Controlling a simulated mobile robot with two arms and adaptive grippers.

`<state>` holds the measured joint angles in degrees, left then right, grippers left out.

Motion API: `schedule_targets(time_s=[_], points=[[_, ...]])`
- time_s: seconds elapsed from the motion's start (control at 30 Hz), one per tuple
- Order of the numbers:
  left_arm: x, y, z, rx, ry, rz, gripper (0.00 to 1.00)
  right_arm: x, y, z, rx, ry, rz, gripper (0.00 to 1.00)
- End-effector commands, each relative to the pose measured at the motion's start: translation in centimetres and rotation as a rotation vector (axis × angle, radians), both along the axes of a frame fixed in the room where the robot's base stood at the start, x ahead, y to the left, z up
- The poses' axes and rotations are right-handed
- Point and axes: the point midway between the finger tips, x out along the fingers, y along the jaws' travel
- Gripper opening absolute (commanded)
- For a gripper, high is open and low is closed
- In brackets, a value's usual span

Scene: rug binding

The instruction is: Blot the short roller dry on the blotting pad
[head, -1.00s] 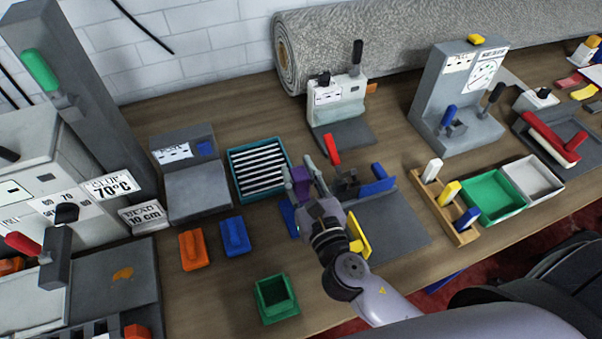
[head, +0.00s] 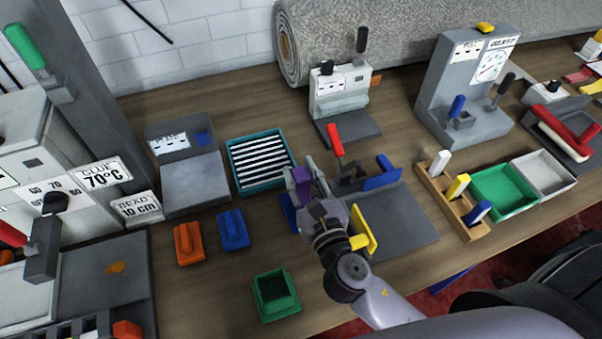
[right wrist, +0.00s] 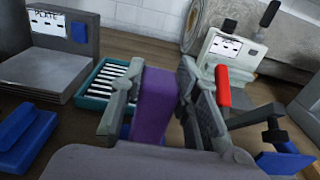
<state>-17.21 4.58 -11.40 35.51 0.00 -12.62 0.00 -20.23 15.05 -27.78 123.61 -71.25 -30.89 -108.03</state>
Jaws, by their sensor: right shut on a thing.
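My right gripper (head: 302,182) is shut on an upright purple block (right wrist: 155,105), with one finger on each side of it. The block's lower end is hidden by the gripper, and a bit of blue shows beside it low down. I cannot tell whether this block is part of the short roller. A teal tray with black and white stripes (head: 231,161) lies just left of the gripper; it also shows in the right wrist view (right wrist: 86,99). No pad is clearly marked as the blotting pad. My left gripper is not in view.
A grey plate stand (head: 195,190) is at the left. Orange (head: 189,246) and blue (head: 233,232) handled blocks and a green open box (head: 276,295) lie in front. A red-levered fixture (head: 336,142) is close right of the gripper. Bare table lies around the green box.

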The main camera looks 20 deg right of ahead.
Motion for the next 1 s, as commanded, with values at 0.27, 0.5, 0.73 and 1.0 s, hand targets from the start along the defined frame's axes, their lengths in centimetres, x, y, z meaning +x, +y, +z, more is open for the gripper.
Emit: schedule_targets(time_s=[0.27,0.5,0.73,1.0], points=[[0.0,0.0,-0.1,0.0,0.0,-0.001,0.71,0.0,0.0,-0.1,0.0,-0.001,0.0,0.0],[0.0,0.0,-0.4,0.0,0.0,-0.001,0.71,0.0,0.0,-0.4,0.0,-0.001,0.0,0.0],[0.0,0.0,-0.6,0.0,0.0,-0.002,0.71,0.0,0.0,-0.7,0.0,-0.001,0.0,0.0],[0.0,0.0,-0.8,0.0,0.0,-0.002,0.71,0.0,0.0,-1.0,0.0,-0.001,0.0,0.0]])
